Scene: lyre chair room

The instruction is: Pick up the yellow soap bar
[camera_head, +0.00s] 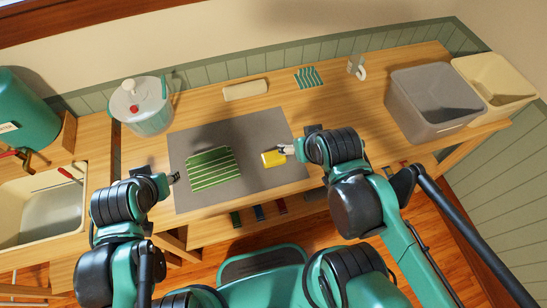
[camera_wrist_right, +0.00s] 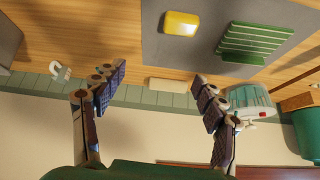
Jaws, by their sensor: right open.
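The yellow soap bar (camera_head: 274,159) lies on the grey mat (camera_head: 262,123), right of a green striped cloth (camera_head: 213,168). It also shows whole at the top of the right wrist view (camera_wrist_right: 181,23). My right gripper (camera_head: 285,149) is beside the soap's right end in the head view. In the right wrist view its two fingers (camera_wrist_right: 160,77) are spread wide with nothing between them, and the soap lies beyond the fingertips. My left gripper (camera_head: 175,177) is near the mat's left edge, left of the cloth; its fingers are too small to read.
A cream block (camera_head: 246,90), a second striped cloth (camera_head: 308,77) and a white hook-like item (camera_head: 357,67) lie behind the mat. A lidded pot (camera_head: 146,106) stands at left. A grey bin (camera_head: 433,100) and a cream bin (camera_head: 494,83) stand at right.

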